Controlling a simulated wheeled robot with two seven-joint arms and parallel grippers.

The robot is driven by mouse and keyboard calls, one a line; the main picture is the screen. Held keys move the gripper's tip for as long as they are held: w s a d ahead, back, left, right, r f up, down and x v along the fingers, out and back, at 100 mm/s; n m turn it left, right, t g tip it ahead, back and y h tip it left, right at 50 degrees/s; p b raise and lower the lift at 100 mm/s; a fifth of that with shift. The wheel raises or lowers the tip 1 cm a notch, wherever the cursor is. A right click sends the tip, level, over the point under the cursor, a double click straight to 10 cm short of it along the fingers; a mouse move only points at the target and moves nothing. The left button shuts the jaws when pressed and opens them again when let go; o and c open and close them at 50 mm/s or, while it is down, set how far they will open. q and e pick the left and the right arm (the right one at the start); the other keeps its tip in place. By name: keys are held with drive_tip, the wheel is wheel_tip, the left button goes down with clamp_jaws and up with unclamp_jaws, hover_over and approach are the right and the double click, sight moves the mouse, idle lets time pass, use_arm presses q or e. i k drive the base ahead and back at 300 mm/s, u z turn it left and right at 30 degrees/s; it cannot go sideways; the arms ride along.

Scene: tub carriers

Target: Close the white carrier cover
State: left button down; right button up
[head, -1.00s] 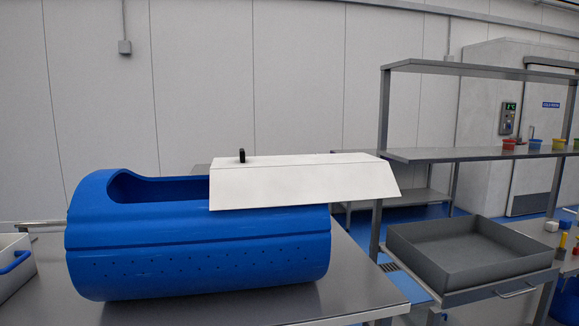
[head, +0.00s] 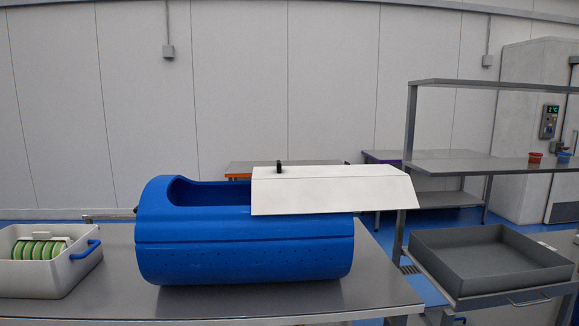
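The white cover (head: 333,192) sits over the right part of the blue carrier (head: 243,250) and juts out past the carrier's right end. A small black handle (head: 279,167) stands near the cover's left edge. The carrier lies lengthwise on the grey metal table (head: 110,283). The left part of its top opening (head: 210,192) is uncovered; the inside is blue and mostly hidden by the near wall. Neither of my grippers shows in the head view.
A white tub (head: 75,272) with blue handles and green-edged discs stands on the table at left. A grey tray (head: 490,262) is at right, below a metal shelf (head: 480,165). The table in front of the carrier is clear.

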sight(280, 189)
drive_tip(key=z, duration=1.2)
drive_tip(key=i, duration=1.05)
